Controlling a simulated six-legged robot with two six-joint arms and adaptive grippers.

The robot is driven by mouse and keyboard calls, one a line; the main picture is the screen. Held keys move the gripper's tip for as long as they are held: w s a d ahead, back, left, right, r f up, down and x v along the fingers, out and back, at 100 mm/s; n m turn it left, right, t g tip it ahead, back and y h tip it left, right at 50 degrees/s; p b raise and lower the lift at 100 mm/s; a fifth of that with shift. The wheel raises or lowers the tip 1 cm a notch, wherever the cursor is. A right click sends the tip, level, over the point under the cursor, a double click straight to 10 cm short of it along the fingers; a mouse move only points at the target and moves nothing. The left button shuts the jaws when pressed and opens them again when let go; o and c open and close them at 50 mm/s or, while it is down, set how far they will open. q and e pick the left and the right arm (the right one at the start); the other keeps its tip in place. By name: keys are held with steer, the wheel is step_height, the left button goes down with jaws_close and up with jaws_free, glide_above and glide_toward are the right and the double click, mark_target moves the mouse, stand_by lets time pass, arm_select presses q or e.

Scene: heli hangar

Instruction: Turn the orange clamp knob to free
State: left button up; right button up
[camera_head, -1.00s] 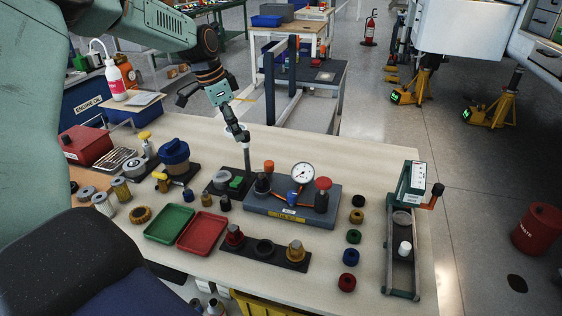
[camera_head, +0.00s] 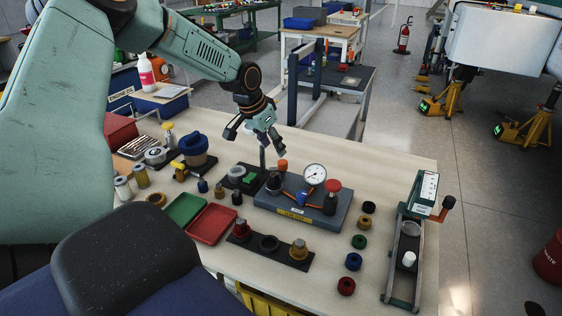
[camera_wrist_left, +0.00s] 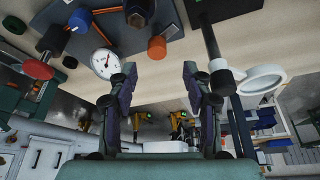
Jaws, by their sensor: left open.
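An orange cylindrical knob (camera_head: 282,165) stands at the back left of the grey gauge block (camera_head: 338,218), behind a black knob (camera_head: 273,184). It also shows in the left wrist view (camera_wrist_left: 156,47), just beyond and between the fingertips. My left gripper (camera_head: 272,148) hangs above and slightly behind this knob, tilted down. In the left wrist view the gripper (camera_wrist_left: 159,72) is open, with nothing between its fingers and a gap to the knob. My right gripper is not in view.
On the block are a dial gauge (camera_head: 315,175) and a red knob (camera_head: 332,187). A dark post (camera_head: 262,157) stands close by the gripper; in the wrist view a white ring (camera_wrist_left: 262,79) is beside it. Trays, several coloured rings and a press (camera_head: 423,195) occupy the bench.

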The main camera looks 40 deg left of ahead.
mark_target(282, 162)
arm_select(q)
steer(key=shift+w+d+f+b, duration=0.3)
steer(key=shift+f+b, duration=0.05)
steer(key=shift+f, duration=0.2)
steer(key=shift+w+d+f+b, duration=0.25)
steer(key=shift+d+f+b, duration=0.05)
steer(key=shift+f, duration=0.25)
steer(key=f, duration=0.1)
steer(key=w+f+b, duration=0.1)
steer(key=f, duration=0.1)
steer(key=a+f+b, duration=0.1)
steer(key=shift+w+f, duration=0.25)
steer(key=shift+w, duration=0.1)
steer(key=shift+w+d+r, duration=0.1)
steer(key=shift+d+r, duration=0.1)
steer(key=shift+d, duration=0.3)
steer(key=shift+a+f, duration=0.2)
steer(key=shift+a, duration=0.05)
steer(key=shift+c, duration=0.4)
steer(key=shift+a, duration=0.1)
steer(key=shift+c, duration=0.9)
steer(key=shift+d+r, duration=0.15)
steer(key=shift+d, duration=0.1)
steer(key=c, duration=0.4)
jaws_close()
